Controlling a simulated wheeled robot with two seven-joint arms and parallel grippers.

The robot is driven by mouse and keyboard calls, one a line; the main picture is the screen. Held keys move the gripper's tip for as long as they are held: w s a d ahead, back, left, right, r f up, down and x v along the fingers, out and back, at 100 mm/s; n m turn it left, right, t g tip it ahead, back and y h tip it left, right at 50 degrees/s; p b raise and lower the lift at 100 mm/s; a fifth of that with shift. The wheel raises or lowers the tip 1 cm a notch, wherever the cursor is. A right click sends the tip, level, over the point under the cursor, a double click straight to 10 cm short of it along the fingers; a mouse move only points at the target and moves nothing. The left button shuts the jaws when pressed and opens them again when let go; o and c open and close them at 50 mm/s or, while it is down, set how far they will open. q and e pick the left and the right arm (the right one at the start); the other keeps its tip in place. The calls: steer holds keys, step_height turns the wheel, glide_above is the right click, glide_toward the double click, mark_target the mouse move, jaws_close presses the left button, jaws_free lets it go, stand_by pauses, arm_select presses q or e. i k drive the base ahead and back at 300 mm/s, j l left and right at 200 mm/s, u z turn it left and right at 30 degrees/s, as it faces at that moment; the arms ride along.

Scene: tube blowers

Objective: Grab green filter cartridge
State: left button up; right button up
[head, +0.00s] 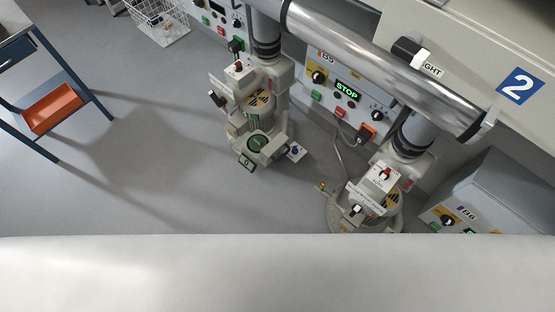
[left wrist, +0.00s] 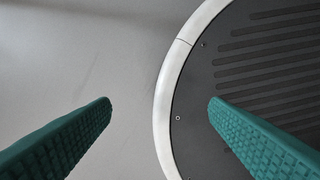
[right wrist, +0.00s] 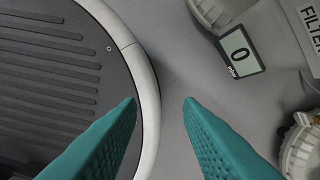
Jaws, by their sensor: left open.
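A grey tube blower unit (head: 238,85) stands against the machine in the head view, with a green part (head: 262,118) inside its middle that may be the green filter cartridge. A round green-faced gauge (head: 258,145) sits at its base. A second blower unit (head: 378,190) stands to the right; I cannot see a green cartridge in it. Neither gripper shows in the head view. My left gripper (left wrist: 159,103) is open and empty above the floor and my round dark base. My right gripper (right wrist: 160,100) has its fingers apart and empty, pointing at the base edge and floor.
A large metal pipe (head: 375,62) runs overhead. A blue-framed table with an orange tray (head: 55,108) stands at left. The grey floor (head: 140,185) between is clear.

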mark_target(256, 143)
steer(key=k+j+z, duration=0.2)
steer(key=k+j, duration=0.25)
steer(key=k+j+z, duration=0.25)
steer(key=k, duration=0.4)
steer(key=j, duration=0.1)
